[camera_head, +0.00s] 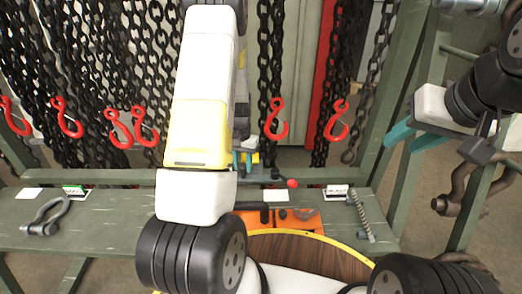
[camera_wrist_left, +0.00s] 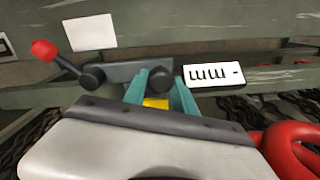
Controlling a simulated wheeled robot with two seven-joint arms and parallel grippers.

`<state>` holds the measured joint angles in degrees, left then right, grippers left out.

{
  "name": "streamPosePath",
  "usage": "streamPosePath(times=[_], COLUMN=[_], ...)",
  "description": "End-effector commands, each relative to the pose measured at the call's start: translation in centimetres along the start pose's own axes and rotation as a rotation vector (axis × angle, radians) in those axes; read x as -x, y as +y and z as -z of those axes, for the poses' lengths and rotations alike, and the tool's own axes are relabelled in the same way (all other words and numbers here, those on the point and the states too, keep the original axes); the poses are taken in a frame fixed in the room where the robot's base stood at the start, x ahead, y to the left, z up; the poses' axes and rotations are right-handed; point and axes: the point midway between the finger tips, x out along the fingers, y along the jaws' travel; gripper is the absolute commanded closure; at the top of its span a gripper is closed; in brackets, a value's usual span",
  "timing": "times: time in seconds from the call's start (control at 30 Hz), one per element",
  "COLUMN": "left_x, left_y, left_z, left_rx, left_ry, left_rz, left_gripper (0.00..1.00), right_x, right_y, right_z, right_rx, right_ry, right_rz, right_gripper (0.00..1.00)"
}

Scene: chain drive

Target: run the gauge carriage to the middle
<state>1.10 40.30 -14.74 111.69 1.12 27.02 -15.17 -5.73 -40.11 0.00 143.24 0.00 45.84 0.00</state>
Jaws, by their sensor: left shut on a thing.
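My left gripper (camera_head: 243,162) reaches over the back of the green bench. In the left wrist view its teal fingers (camera_wrist_left: 159,92) are closed around a small part with a dark round knob (camera_wrist_left: 160,80); yellow shows between the fingers. Behind it is a grey block (camera_wrist_left: 118,72) with a lever ending in a red ball (camera_wrist_left: 44,50); the red ball also shows in the head view (camera_head: 292,183). I cannot tell clearly which part is the gauge carriage. A white card with black marks (camera_wrist_left: 213,74) is to the right. My right gripper (camera_head: 414,139) is open and empty at the right.
Dark chains with red hooks (camera_head: 278,120) hang behind the bench (camera_head: 100,235). A shackle (camera_head: 46,216) lies at left, a threaded rod (camera_head: 361,217) at right. An orange device (camera_head: 306,219) and a yellow-rimmed round wooden top (camera_head: 320,255) are in front. A blank card (camera_wrist_left: 92,32) shows.

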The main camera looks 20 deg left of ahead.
Motion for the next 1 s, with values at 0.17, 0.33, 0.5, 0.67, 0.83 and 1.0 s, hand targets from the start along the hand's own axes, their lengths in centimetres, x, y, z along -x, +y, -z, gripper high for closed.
streamPosePath(times=[0.17,0.33,0.5,0.67,0.83,1.0], left_x=[0.0,0.0,0.1,1.4,4.4,6.8], left_y=[0.1,0.1,0.1,0.1,0.1,0.1], left_z=[0.1,0.1,0.1,0.1,0.2,0.1], left_rx=[-0.001,-0.001,-0.001,-0.002,-0.001,-0.001], left_ry=[0.001,0.001,0.001,0.004,0.005,0.003], left_rz=[0.000,0.000,0.000,0.000,0.001,0.000], left_gripper=[1.00,0.58,0.58,0.58,0.58,0.58], right_x=[0.0,0.0,0.0,0.0,0.0,0.0], right_y=[0.0,0.0,0.0,0.0,0.0,0.0], right_z=[0.0,0.0,0.0,0.0,0.0,0.0], right_rx=[0.000,0.000,0.000,0.000,0.000,0.000], right_ry=[0.000,0.000,0.000,0.000,0.000,0.000], right_rz=[0.000,0.000,0.000,0.000,0.000,0.000], right_gripper=[0.64,0.64,0.64,0.64,0.64,0.64])
